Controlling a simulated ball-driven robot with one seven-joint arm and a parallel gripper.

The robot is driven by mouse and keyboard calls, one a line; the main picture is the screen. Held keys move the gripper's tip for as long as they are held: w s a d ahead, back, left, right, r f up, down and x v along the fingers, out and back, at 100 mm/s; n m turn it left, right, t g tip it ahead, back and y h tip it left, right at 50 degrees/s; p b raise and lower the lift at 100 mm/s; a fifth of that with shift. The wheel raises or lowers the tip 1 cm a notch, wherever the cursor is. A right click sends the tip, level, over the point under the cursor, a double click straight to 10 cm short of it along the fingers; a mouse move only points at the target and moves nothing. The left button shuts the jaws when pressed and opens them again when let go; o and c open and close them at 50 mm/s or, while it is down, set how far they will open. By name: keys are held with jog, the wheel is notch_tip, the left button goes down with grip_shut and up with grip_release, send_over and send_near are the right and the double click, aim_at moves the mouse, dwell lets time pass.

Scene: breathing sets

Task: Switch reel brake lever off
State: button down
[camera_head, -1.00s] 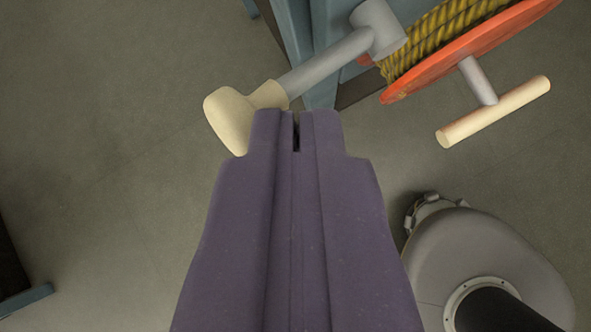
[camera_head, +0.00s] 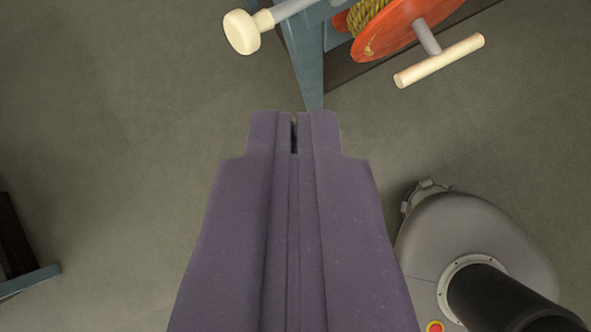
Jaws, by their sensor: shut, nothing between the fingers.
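The reel brake lever shows at the top of the view as a grey rod with a cream knob (camera_head: 243,32) at its end. The rod runs up and right out of the frame, so its pivot is hidden. My purple gripper (camera_head: 295,116) is shut and empty. Its tips are below and right of the knob in the picture, apart from it. The reel (camera_head: 388,27), with an orange-red flange and yellow rope, is at the upper right.
A crank with a cream handle (camera_head: 440,60) sticks out from the reel. A blue frame post (camera_head: 304,58) stands beside the lever. My grey base is at the lower right. A blue-edged dark object (camera_head: 22,250) is at the left edge. Bare floor lies between.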

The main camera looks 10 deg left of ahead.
jog(key=a+r, duration=0.1)
jog(key=a+r+p, duration=0.1)
jog(key=a, duration=0.1)
jog(key=shift+w+r, duration=0.1)
jog(key=shift+r, duration=0.05)
dwell(0.3)
